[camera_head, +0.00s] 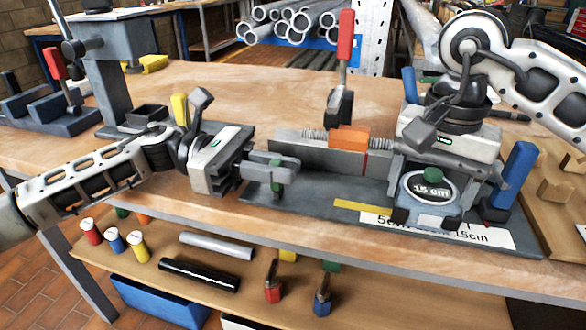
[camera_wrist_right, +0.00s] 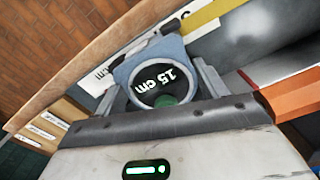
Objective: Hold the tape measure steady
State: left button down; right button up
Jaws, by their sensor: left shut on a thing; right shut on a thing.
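The tape measure (camera_head: 416,209) is a blue-grey case with a round dark face reading "15 cm" and a green spot. My right gripper (camera_head: 430,204) is shut on it, one finger on each side, at the right end of the grey jig plate (camera_head: 318,197). The right wrist view shows the tape measure (camera_wrist_right: 125,72) between the fingers of my right gripper (camera_wrist_right: 162,85). My left gripper (camera_head: 268,172) is shut on a small dark grey-green piece (camera_head: 278,180) at the jig's left end. The gripper partly hides that piece.
A red-handled clamp (camera_head: 346,36) and an orange block (camera_head: 349,138) stand behind the jig. A blue handle (camera_head: 521,165) is close right of my right gripper. A grey post machine (camera_head: 105,75) stands at the left. The bench middle (camera_head: 235,95) is clear.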

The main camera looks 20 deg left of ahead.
pick_arm(q)
jog(key=c, duration=1.4)
grip_release()
jog(key=a, duration=1.2)
jog(key=shift+w, duration=0.15)
pick_arm(e)
jog(key=o, duration=1.4)
jog(key=shift+o, duration=0.2)
notch_tip(320, 180, up, 12)
